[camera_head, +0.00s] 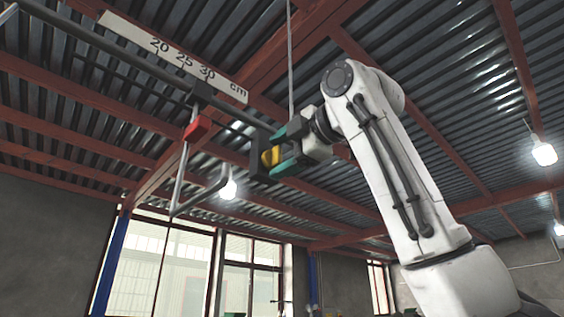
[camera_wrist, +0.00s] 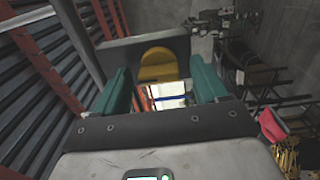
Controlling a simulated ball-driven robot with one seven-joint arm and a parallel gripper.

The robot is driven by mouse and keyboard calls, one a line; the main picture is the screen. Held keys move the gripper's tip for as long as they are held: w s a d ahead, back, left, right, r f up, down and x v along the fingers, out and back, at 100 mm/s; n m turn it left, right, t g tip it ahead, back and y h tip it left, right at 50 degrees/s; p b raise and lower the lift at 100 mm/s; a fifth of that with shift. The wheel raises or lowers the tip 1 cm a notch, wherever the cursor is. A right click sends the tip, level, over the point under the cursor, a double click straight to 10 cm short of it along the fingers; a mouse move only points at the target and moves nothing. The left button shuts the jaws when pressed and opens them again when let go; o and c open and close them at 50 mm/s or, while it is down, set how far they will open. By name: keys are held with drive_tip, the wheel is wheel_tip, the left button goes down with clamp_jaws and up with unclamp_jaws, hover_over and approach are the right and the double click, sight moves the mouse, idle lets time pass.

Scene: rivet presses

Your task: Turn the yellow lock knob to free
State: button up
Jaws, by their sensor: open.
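The yellow lock knob (camera_head: 268,158) sits on a dark block (camera_head: 257,147) on the overhead rail in the head view. In the wrist view the yellow knob (camera_wrist: 158,65) shows on the dark block (camera_wrist: 113,56), between and beyond the fingers. My gripper (camera_head: 284,151) has two teal fingers and is open at the knob. In the wrist view the fingers of my gripper (camera_wrist: 163,88) stand on both sides of the knob, with a visible gap on each side. I cannot tell how far the fingertips reach around it.
A white scale (camera_head: 172,54) marked in cm runs along the dark rail (camera_head: 110,50). A red block (camera_head: 197,128) and a bent grey rod (camera_head: 178,180) hang left of the knob. A thin vertical rod (camera_head: 290,60) stands above. Ceiling beams and lamps are behind.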

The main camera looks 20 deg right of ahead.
drive_tip(key=shift+s, duration=0.1)
drive_tip(key=b+v, duration=0.4)
drive_tip(key=v, duration=0.6)
drive_tip(key=shift+s, duration=0.3)
drive_tip(key=shift+d, duration=0.1)
